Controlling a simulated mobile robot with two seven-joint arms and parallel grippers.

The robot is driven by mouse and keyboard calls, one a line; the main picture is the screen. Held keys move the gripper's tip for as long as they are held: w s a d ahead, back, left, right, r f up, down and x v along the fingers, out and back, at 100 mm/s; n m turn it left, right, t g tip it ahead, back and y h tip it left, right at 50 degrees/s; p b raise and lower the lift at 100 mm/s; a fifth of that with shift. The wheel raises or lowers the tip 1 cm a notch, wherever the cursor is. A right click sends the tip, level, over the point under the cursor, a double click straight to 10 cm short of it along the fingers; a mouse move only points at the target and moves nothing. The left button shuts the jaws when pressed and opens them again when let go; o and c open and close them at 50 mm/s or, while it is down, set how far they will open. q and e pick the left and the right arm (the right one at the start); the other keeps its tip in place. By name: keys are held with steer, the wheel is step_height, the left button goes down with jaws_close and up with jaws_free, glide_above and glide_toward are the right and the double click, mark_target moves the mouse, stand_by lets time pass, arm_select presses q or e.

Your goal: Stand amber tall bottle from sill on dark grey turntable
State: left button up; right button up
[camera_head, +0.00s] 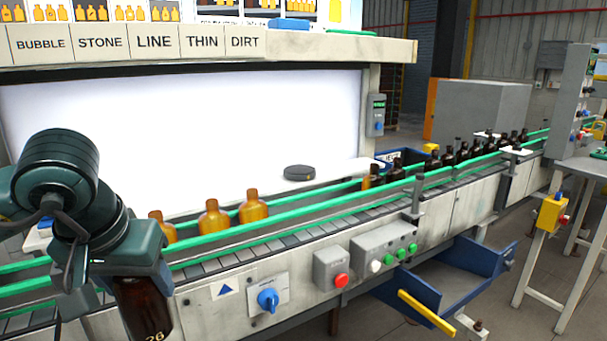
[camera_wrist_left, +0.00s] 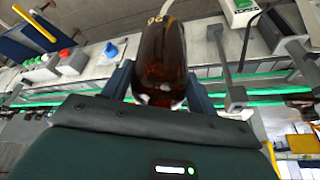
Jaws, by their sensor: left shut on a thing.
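My left gripper (camera_head: 138,272) is shut on a dark amber bottle (camera_head: 146,308). The bottle hangs below the gripper, in front of the conveyor, with a pale number on its side. In the left wrist view the bottle (camera_wrist_left: 162,55) sits between the two fingers (camera_wrist_left: 160,84), brown and glossy. The dark grey turntable (camera_head: 299,173) is a low round disc on the white sill before the bright panel, empty on top. It is well to the right of the gripper and farther back. My right gripper is not in view.
Several lighter amber bottles (camera_head: 253,208) stand along the conveyor between green rails (camera_head: 225,236). Dark bottles (camera_head: 465,152) queue at the right. A control box (camera_head: 384,248) fronts the conveyor, and an open blue drawer (camera_head: 455,280) juts out below. The sill around the turntable looks clear.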

mark_target(153, 317)
arm_select(q)
steer(key=f, duration=0.4)
steer(key=f+p, duration=0.1)
steer(key=f, duration=0.1)
steer(key=shift+w+d+f, duration=0.15)
steer(key=shift+d+f, duration=0.05)
steer(key=shift+d, duration=0.2)
step_height(153, 317, down, 8)
steer(key=s+d+p, duration=0.1)
steer(key=s, duration=0.1)
steer(key=shift+s+d+m, duration=0.2)
steer(key=shift+m, duration=0.1)
steer(key=shift+f, duration=0.15)
